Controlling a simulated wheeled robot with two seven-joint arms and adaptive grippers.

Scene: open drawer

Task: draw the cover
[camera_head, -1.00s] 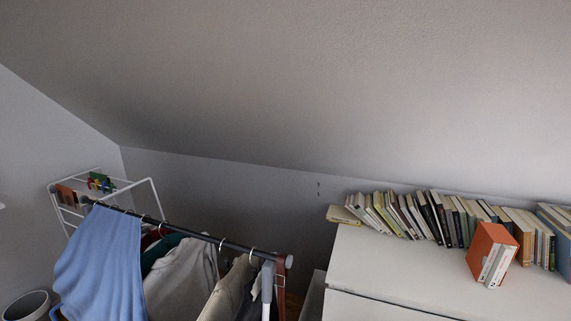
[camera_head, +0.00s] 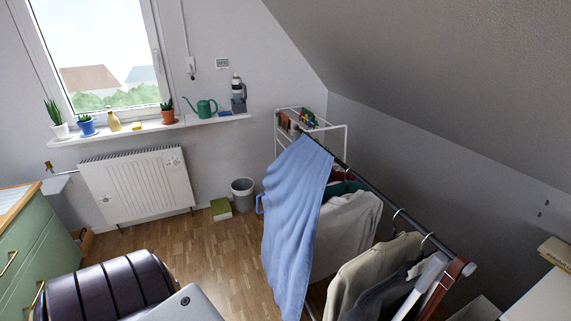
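No gripper of mine shows in the camera_head view. I cannot tell which thing the task calls the cover. A green cabinet (camera_head: 38,246) with brass handles stands at the left edge, cut off by the frame. Its visible fronts look closed. A corner of a white cabinet top (camera_head: 545,298) shows at the lower right; most of it is out of view.
The rack's dark rail (camera_head: 375,192) carries several garments. A dark ribbed rounded thing (camera_head: 108,290), perhaps a chair back, fills the lower left. A radiator (camera_head: 138,185), a bin (camera_head: 243,193) and a windowsill (camera_head: 150,128) with plants line the wall. Wooden floor (camera_head: 220,260) is open between.

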